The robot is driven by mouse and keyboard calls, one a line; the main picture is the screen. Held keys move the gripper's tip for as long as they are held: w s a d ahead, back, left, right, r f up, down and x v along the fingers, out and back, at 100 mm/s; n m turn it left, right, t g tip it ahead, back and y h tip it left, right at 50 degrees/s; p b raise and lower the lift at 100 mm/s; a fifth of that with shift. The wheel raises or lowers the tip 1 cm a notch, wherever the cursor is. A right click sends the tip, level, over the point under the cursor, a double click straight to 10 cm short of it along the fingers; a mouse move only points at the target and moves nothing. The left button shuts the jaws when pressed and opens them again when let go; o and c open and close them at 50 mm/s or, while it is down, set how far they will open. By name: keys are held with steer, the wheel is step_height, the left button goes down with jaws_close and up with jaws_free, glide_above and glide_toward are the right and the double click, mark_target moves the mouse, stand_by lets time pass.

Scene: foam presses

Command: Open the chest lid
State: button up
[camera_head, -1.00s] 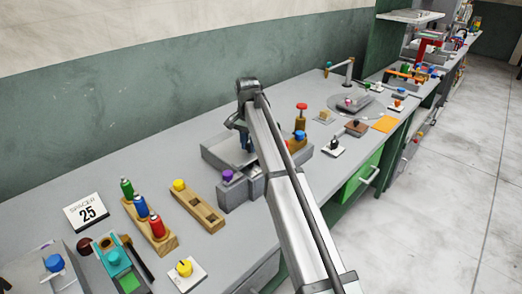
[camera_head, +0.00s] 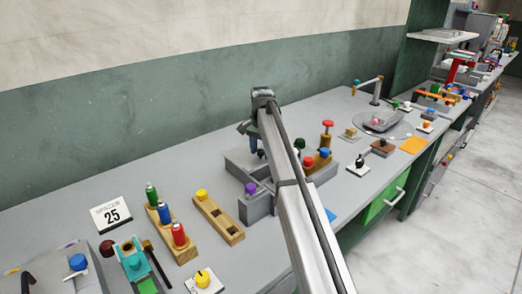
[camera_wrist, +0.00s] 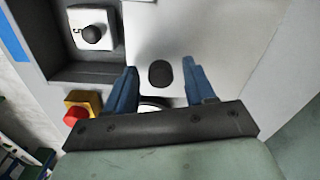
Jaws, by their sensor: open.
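A grey box-like fixture (camera_head: 233,166), perhaps the chest, sits on the bench partly behind my arm. I cannot pick out its lid for certain in the head view. My gripper (camera_head: 254,148) points down over it, with dark blue fingers. In the wrist view the two blue fingers of my gripper (camera_wrist: 160,72) are apart, one on each side of a dark oval knob (camera_wrist: 160,74) on a pale flat panel (camera_wrist: 215,25). The fingers grip nothing. Whether they touch the panel cannot be told.
A purple knob (camera_head: 250,188) stands on the fixture's near block. In the wrist view, a white block with a dark knob (camera_wrist: 93,34) and a red button (camera_wrist: 76,114) lie left.

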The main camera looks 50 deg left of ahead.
step_height(320, 180, up, 14)
stand_by(0.6)
steer(key=shift+f, duration=0.1)
stand_by(0.4)
